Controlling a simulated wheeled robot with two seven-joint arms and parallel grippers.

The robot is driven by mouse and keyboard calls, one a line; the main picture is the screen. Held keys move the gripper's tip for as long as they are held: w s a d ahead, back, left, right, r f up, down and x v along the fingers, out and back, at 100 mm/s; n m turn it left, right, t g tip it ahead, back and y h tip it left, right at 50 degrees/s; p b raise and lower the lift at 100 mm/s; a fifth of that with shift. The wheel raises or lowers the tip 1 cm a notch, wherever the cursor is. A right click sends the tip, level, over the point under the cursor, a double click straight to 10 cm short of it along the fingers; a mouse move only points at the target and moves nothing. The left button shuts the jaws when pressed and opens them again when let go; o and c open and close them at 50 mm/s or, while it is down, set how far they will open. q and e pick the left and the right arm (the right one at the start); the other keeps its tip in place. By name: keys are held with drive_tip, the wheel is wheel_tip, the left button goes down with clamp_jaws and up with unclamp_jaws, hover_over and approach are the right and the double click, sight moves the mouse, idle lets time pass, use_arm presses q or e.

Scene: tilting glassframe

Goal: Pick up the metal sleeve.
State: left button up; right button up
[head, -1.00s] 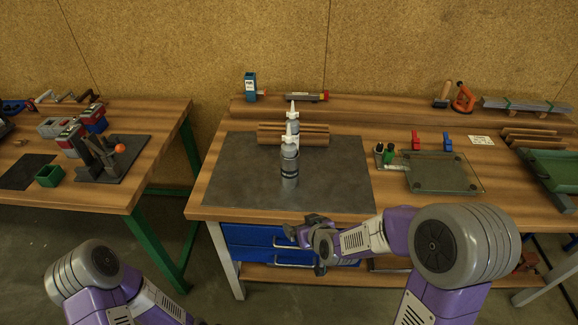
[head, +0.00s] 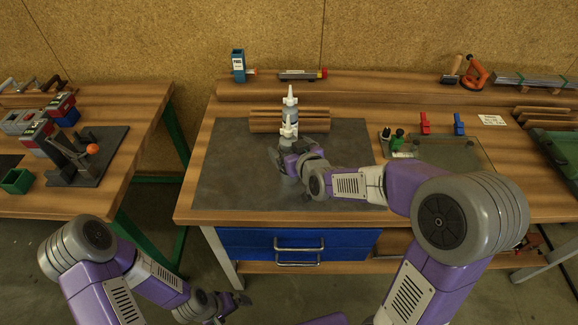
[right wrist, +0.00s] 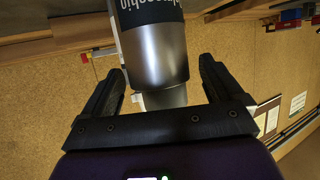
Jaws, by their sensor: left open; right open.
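No separate metal sleeve can be told apart with certainty. That gripper also shows in the right wrist view (right wrist: 165,85), open, with a finger on each side of the cylinder. Contact cannot be told. My left gripper (head: 240,303) is open and empty, low in front of the bench.
The dark mat (head: 225,175) is clear left of the bottles. Brown ridged blocks (head: 265,121) lie behind them. A glass plate (head: 458,155) with red and blue clamps is to the right. A blue drawer (head: 240,242) is under the bench's front edge.

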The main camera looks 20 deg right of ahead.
drive_tip(key=shift+x, duration=1.3)
drive_tip(key=c, duration=1.3)
drive_tip(key=shift+r, duration=0.1)
drive_tip(key=shift+c, duration=0.8)
